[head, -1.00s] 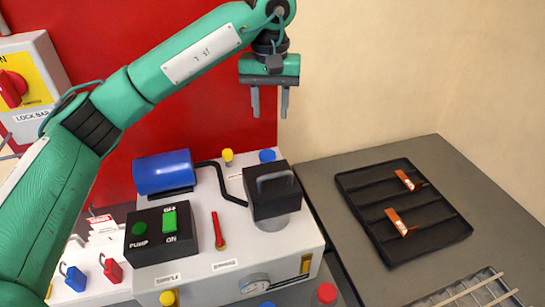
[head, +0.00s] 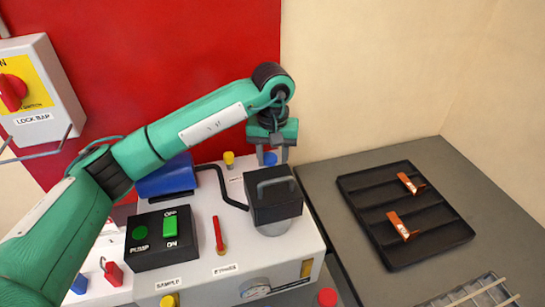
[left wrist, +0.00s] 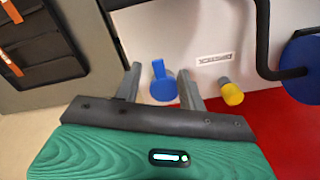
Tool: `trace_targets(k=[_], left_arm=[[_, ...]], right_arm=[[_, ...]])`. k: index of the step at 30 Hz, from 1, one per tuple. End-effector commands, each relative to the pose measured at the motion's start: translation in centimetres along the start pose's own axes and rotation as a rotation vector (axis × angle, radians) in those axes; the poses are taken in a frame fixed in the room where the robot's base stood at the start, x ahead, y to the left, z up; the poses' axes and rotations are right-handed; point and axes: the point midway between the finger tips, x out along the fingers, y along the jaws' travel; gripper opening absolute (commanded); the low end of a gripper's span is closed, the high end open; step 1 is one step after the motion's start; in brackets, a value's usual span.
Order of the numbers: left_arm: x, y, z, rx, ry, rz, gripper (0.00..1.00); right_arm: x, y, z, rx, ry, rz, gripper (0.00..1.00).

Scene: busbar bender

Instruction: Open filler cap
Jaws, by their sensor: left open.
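A blue cap (head: 270,159) with a raised tab stands at the back right of the white machine top (head: 235,262); I take it for the filler cap, though its label is too small to read. In the left wrist view the blue cap (left wrist: 163,88) shows between the two grey fingers. My left gripper (head: 274,154) is open and points down over the back edge of the machine, its fingertips close to the cap. I cannot tell whether they touch it. A yellow cap (head: 229,158) stands to the left of it. My right gripper is in neither view.
A black block with a handle (head: 273,200) stands just in front of the blue cap. A black bent pipe (head: 226,185) runs from the blue cylinder (head: 165,181). A red wall is behind. A black tray (head: 380,225) with orange pieces lies on the grey table right.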

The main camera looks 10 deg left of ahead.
Motion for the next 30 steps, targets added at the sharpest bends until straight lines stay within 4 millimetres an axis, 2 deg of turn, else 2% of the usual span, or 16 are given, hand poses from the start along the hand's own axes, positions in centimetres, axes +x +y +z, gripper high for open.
trace_targets(k=[5, 13, 14, 19, 20, 30], left_arm=[[1.1, 0.0, 0.0, -0.001, 0.000, 0.001, 0.41], [1.2, 0.0, 0.0, 0.000, 0.001, 0.000, 0.41], [1.2, 0.0, 0.0, 0.000, 0.001, 0.000, 0.37], [1.2, 0.0, 0.0, 0.000, 0.001, 0.000, 0.03], [1.2, 0.0, 0.0, 0.000, 0.001, 0.000, 0.00], [1.0, -0.2, -0.4, -0.002, -0.059, 0.022, 0.00]], right_arm=[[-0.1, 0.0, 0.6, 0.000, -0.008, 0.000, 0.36], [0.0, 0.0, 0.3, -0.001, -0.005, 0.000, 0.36], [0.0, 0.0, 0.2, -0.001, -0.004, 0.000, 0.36], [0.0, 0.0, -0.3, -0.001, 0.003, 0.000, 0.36], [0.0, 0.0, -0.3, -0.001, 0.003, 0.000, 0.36], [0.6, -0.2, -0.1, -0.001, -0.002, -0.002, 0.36]])
